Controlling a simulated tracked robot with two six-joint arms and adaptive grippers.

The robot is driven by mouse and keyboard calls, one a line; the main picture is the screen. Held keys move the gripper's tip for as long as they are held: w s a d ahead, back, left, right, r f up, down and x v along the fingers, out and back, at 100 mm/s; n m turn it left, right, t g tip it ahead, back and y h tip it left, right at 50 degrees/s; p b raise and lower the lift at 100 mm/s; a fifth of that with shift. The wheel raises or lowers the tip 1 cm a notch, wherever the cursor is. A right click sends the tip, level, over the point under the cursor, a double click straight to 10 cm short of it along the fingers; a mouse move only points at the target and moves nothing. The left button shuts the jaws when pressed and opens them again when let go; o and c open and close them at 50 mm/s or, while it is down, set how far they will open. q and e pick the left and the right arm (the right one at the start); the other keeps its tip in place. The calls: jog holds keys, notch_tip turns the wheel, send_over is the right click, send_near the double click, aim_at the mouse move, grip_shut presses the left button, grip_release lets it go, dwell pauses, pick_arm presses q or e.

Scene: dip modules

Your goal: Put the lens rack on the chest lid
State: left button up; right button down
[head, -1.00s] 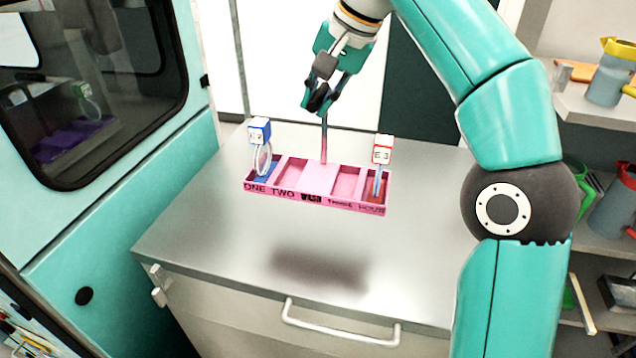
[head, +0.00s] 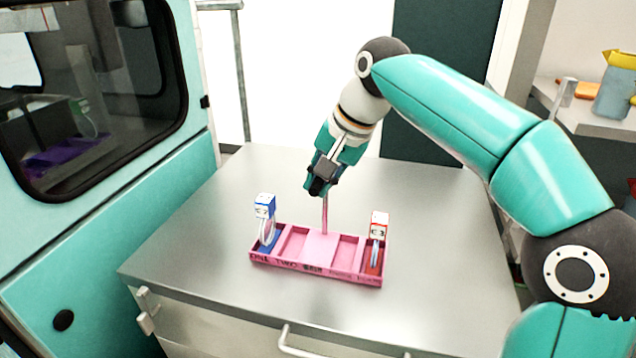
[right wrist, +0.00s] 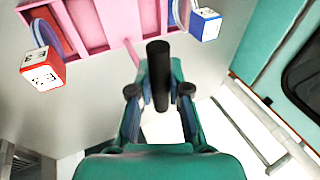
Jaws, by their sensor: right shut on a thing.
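The pink lens rack (head: 302,267) is low over the middle of the grey metal chest lid (head: 430,240). It looks level, and I see no clear gap under it, though I cannot tell if its whole base touches. A blue-topped module (head: 265,207) stands in its left end compartment and a red-topped module (head: 379,226) in its right end one. The middle compartments look empty. My right gripper (head: 320,187) is shut on the rack's upright handle. The right wrist view also shows the rack (right wrist: 120,20) beyond the fingers. My left gripper is not in view.
A teal cabinet with a dark window (head: 100,100) stands close along the lid's left side. A shelf (head: 590,120) with a grey jug (head: 616,92) is at the right. The lid around the rack is bare. A drawer handle (head: 300,345) is at the front.

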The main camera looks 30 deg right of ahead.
jog(key=shift+r, duration=0.1)
jog(key=c, duration=1.1)
grip_release()
jog(key=shift+s+d+r, duration=0.1)
jog(key=shift+s+r, duration=0.05)
jog(key=shift+r, duration=0.25)
jog(key=p+v, duration=0.3)
jog(key=v, duration=0.8)
jog(key=shift+s, duration=0.15)
